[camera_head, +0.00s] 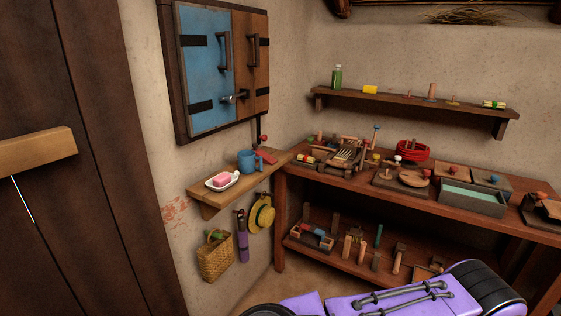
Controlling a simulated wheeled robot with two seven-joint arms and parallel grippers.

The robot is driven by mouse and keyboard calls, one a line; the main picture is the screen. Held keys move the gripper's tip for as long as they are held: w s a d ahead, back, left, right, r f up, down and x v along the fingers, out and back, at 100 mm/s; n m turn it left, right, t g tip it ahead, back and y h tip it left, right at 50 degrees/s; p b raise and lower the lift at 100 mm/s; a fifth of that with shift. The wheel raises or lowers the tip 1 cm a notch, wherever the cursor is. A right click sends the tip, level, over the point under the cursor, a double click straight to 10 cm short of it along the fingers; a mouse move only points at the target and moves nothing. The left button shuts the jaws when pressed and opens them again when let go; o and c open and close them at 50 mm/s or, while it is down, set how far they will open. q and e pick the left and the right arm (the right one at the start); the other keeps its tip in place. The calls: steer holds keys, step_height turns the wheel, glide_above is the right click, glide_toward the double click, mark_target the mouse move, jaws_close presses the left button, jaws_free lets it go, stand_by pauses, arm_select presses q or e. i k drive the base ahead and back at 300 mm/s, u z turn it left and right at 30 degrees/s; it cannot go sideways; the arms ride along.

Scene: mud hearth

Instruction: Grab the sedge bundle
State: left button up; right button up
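A clump of dry, yellow-brown grass stalks (468,16), which looks like the sedge bundle, lies high on the right wall. It rests at a dark wooden beam or shelf along the top edge of the head view. Its thin ends stick out to the sides, and I cannot tell whether it is tied. Neither of my grippers shows. A purple and black part of what looks like my own body fills the bottom right, well below the grass.
A crowded wooden workbench (490,222) stands below a narrow wall shelf (400,104). A small corner shelf (210,198) holds a blue mug (246,161) and a soap dish. A blue shuttered cabinet (205,65) hangs left. A dark door (60,220) stands nearest.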

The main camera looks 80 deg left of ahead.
mark_target(306, 159)
steer(key=u, duration=0.05)
steer(key=k, duration=0.1)
steer(key=u, duration=1.35)
